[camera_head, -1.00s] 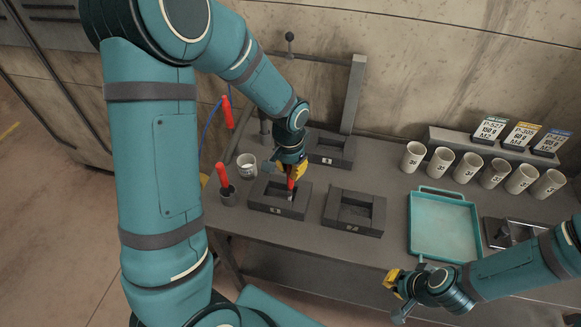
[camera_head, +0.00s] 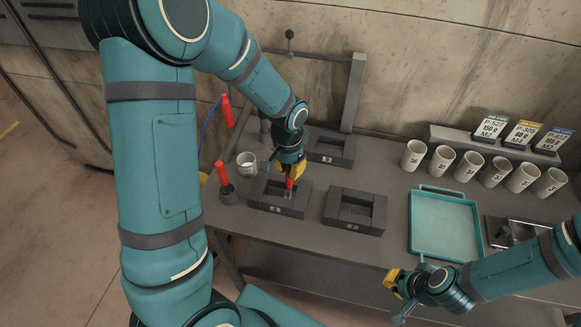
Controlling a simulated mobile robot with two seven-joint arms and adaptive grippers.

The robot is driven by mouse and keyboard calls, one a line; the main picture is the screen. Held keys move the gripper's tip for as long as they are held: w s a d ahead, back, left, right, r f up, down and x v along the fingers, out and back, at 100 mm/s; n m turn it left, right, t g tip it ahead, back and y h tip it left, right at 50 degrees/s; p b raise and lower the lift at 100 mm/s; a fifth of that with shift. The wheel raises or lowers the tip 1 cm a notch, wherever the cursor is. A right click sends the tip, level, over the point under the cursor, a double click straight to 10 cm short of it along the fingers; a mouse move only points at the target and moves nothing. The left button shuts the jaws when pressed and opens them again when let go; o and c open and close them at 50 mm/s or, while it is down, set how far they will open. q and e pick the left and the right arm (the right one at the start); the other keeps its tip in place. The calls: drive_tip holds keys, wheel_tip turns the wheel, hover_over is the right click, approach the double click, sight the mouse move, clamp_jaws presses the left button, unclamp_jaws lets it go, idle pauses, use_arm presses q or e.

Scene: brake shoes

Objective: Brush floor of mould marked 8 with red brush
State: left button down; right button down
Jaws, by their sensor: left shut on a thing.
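My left gripper (camera_head: 291,167) is shut on the red brush (camera_head: 289,183) and holds it upright, tip down, in the cavity of the front left mould (camera_head: 264,203). The picture does not clearly show whether the bristles touch the floor. The front right mould (camera_head: 371,224) and the back mould (camera_head: 330,158) stand nearby with open cavities. Each has a small pale mark on its front, too small to read surely. My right gripper (camera_head: 396,283) is at the table's front edge, away from the moulds; its jaws are hard to make out.
A red-handled tool (camera_head: 222,174) stands in a dark holder (camera_head: 229,195) beside a pale cup (camera_head: 246,165), left of the moulds. A teal tray (camera_head: 413,225), a metal pan (camera_head: 515,232), several numbered cups (camera_head: 442,160) and label cards (camera_head: 490,128) are at right.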

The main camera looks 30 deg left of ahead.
use_arm(q)
drive_tip(key=shift+s+a+r, duration=0.1)
drive_tip(key=shift+s+a, duration=0.1)
drive_tip(key=shift+a, duration=0.7)
drive_tip(key=shift+s+a, duration=0.2)
drive_tip(key=shift+a, duration=0.9)
drive_tip(key=shift+s+a, duration=0.2)
drive_tip(key=shift+a, duration=0.6)
drive_tip(key=shift+d, duration=0.1)
